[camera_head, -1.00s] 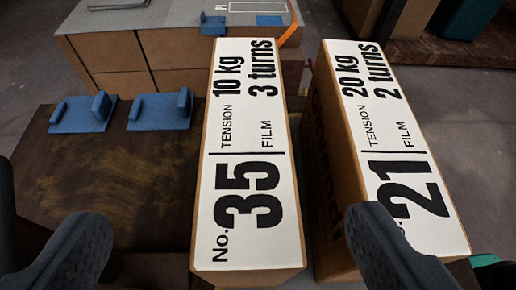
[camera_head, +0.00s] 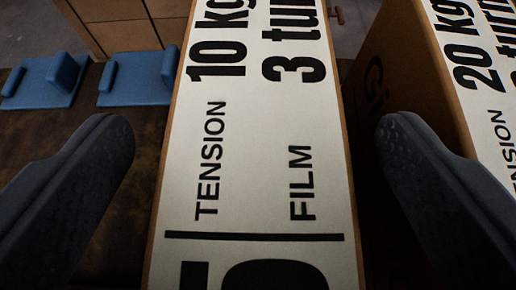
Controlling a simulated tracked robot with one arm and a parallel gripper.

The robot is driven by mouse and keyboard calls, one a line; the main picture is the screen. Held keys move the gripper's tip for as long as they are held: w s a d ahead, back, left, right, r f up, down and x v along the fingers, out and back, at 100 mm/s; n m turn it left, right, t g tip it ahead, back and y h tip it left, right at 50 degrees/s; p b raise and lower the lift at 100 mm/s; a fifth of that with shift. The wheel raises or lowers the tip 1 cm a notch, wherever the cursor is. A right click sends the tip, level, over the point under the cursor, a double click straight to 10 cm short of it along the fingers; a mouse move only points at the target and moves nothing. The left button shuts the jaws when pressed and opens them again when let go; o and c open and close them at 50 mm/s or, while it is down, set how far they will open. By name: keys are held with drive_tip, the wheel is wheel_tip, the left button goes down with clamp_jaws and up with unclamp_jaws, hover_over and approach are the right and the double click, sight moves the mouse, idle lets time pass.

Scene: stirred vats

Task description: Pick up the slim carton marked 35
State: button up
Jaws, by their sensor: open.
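The slim carton marked 35 (camera_head: 255,150) stands upright in the middle of the view, running from the top edge to the bottom edge. Its white label reads 10 kg, 3 turns, tension and film; the number 35 is mostly cut off at the bottom. My gripper (camera_head: 252,135) is open, with one dark finger left of the carton and the other right of it. A gap shows between each finger and the carton in the picture. Whether the fingertips are below the carton's top cannot be told.
A second carton (camera_head: 400,75), labelled 20 kg, stands close on the right, and the right finger appears in the gap between the cartons. Blue brackets (camera_head: 140,77) lie on the dark wooden surface (camera_head: 70,125) at left. Brown boxes (camera_head: 125,30) are behind.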

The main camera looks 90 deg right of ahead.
clamp_jaws()
drive_tip(key=shift+r, duration=0.1)
